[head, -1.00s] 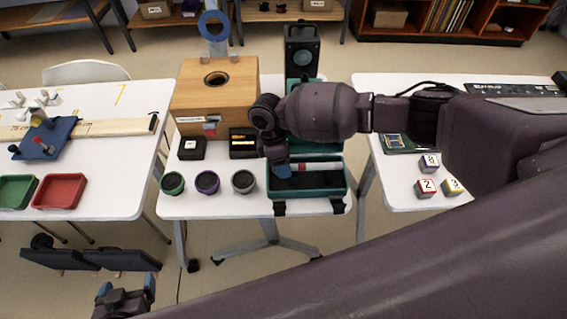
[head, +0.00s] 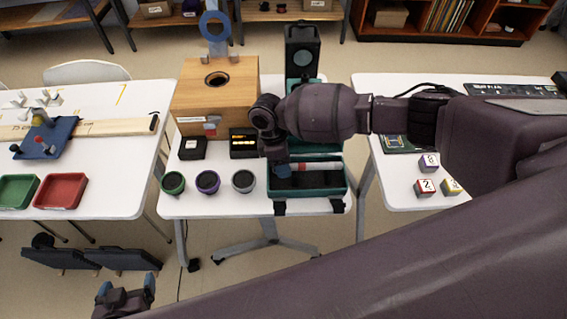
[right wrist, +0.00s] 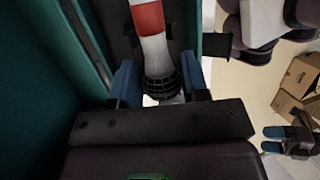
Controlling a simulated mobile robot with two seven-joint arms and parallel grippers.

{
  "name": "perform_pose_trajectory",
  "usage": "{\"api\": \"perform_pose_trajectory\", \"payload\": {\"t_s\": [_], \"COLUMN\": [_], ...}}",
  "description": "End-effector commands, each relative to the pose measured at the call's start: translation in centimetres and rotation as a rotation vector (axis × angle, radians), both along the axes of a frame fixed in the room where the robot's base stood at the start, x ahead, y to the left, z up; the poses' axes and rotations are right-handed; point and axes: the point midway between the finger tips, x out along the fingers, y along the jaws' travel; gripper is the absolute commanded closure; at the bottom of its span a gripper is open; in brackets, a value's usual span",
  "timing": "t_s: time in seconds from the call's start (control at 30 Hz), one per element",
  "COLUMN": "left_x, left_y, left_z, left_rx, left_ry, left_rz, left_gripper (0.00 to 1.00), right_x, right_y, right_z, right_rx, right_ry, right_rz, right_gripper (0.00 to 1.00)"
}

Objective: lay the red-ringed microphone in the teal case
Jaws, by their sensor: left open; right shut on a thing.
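The teal case (head: 308,192) stands open at the front right of the middle table, its dark inside facing up. The microphone (head: 324,167) has a white body, a red ring and a black mesh head. In the right wrist view the microphone (right wrist: 156,50) runs away from me between the blue fingers. My right gripper (head: 281,170) is shut on it near the mesh head (right wrist: 160,86), over the case's left part. I cannot tell whether the microphone touches the case floor. My left gripper (head: 126,288) is open and empty at the lower left, away from the tables.
Green (head: 173,183), purple (head: 208,182) and grey (head: 243,181) ringed round pieces stand left of the case. Behind are a wooden box (head: 235,105) and a tall black box (head: 302,48). Numbered cubes (head: 426,187) lie on the right table. My right arm crosses above the case.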

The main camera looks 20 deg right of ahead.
Motion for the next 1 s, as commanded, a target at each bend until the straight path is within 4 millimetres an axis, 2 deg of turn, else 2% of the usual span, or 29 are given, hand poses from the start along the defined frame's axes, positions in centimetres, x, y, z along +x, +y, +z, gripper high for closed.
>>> {"api": "perform_pose_trajectory", "payload": {"t_s": [0.03,0.1,0.13,0.23,0.37,0.67,1.0], "left_x": [-0.1,-0.1,-0.1,-0.1,0.0,0.3,0.6], "left_y": [0.0,0.0,0.0,0.0,0.0,-0.1,-0.1], "left_z": [-0.4,-0.4,-0.4,-0.4,-0.3,-0.1,2.1], "left_rx": [0.0,0.0,0.0,0.0,0.0,0.0,0.0], "left_ry": [0.003,0.003,0.003,0.003,0.002,-0.004,-0.017], "left_rz": [0.0,0.0,0.0,0.0,0.0,-0.002,-0.002], "left_gripper": [0.11,0.11,0.11,0.11,0.11,0.11,0.11], "right_x": [-0.8,-0.8,-0.8,-0.8,-0.8,-0.8,-0.7], "right_y": [0.0,0.0,0.0,0.0,0.0,-0.1,-0.2], "right_z": [-1.4,-1.4,-1.4,-1.5,-1.5,-1.3,0.9], "right_rx": [0.002,0.002,0.002,0.002,0.002,0.001,0.0], "right_ry": [0.014,0.014,0.014,0.014,0.014,0.013,0.005], "right_rz": [0.002,0.002,0.002,0.002,0.002,0.002,-0.002], "right_gripper": [0.9,0.9,0.55,0.4,0.36,0.36,0.28]}}
